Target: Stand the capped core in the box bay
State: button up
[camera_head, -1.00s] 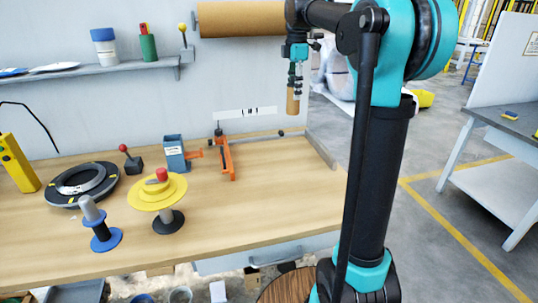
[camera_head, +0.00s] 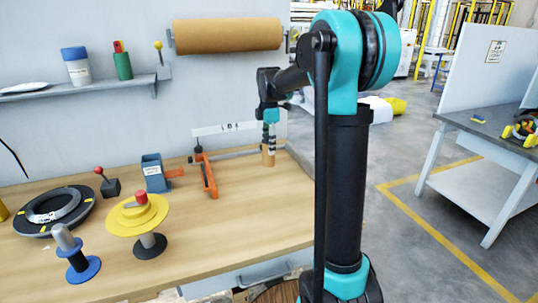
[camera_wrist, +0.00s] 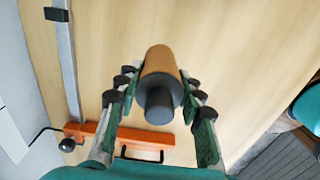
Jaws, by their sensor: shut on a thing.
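My gripper (camera_head: 268,143) is shut on the capped core at the bench's back right. The core is a brown tube (camera_head: 268,158) in the head view. In the wrist view, the brown tube (camera_wrist: 161,62) stands between the fingers of my gripper (camera_wrist: 160,98), with a dark grey cap (camera_wrist: 160,106) at the near end. The core is at or just above the bench top; I cannot tell if it touches. I cannot make out a box bay for certain in either view.
An orange clamp (camera_head: 207,176) with a grey bar lies left of my gripper. The bench front right is clear.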

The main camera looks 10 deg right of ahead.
jog(key=shift+f, duration=1.95)
jog(key=o, duration=1.1)
jog(key=shift+f, duration=0.1)
jog(key=shift+o, duration=0.2)
notch_tip(320, 180, up, 12)
jog(key=shift+r, duration=0.15)
